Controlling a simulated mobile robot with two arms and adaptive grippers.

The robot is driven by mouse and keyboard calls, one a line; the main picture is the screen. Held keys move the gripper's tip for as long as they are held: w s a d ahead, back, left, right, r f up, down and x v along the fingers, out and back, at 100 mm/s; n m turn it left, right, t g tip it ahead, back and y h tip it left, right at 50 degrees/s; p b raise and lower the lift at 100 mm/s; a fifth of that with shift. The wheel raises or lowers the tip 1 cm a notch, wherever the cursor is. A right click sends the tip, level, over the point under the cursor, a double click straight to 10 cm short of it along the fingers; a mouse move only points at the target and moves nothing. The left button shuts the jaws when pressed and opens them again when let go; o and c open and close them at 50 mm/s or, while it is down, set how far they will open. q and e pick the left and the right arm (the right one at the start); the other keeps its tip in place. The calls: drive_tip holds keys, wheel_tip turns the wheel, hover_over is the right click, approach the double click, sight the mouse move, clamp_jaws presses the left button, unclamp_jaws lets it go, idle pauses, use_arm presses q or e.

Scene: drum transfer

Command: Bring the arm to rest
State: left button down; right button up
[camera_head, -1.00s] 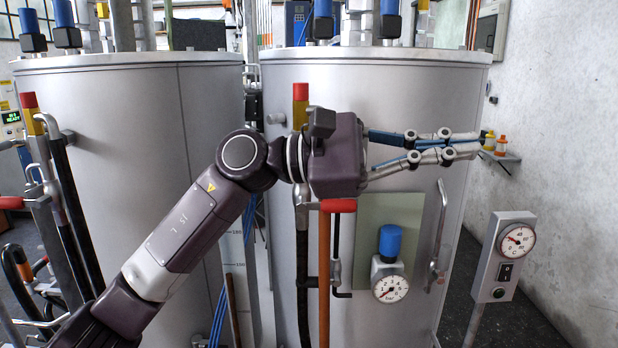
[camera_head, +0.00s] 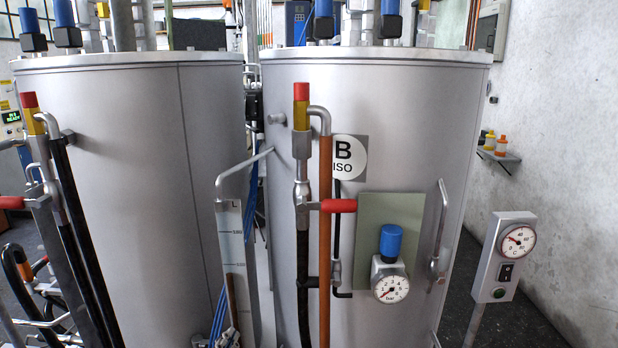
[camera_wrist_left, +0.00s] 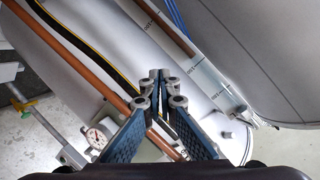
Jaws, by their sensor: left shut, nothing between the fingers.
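My left arm is out of the head view. My left gripper (camera_wrist_left: 160,78) shows in the left wrist view, its two blue-padded fingers meeting at the tips, shut and empty. Beyond the fingertips are a tank wall, an orange-brown pipe (camera_wrist_left: 75,65) and a black-and-yellow hose. The gripper appears apart from them, though the distance is hard to judge. My right gripper is in neither view.
Two large grey tanks, left (camera_head: 130,130) and right (camera_head: 400,130), fill the head view. The right one carries a red-handled valve (camera_head: 338,205), a "B ISO" label (camera_head: 348,158) and a pressure gauge (camera_head: 390,288). A control box (camera_head: 503,258) stands right; floor shows beyond.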

use_arm(q)
drive_tip(key=s+a+f+n+g, duration=0.2)
drive_tip(key=s+f+g, duration=0.3)
drive_tip(key=s, duration=0.5)
drive_tip(key=s+a+f+n+g, duration=0.1)
drive_tip(key=s+f+n+g, duration=0.15)
drive_tip(key=s+f, duration=0.65)
drive_tip(key=s+a+f+n+g, duration=0.25)
drive_tip(key=s+f+g, duration=0.2)
drive_tip(key=s, duration=0.55)
wheel_tip(320, 180, down, 29)
drive_tip(key=s+d+b, duration=0.1)
drive_tip(key=s+b, duration=0.1)
drive_tip(key=s, duration=0.1)
drive_tip(key=s+a+f+g, duration=0.1)
drive_tip(key=s+a+f, duration=0.2)
drive_tip(key=s+f, duration=1.3)
drive_tip(key=shift+s+f+g+y+b, duration=0.3)
drive_tip(key=shift+f+b, duration=0.05)
drive_tip(key=shift+f, duration=0.2)
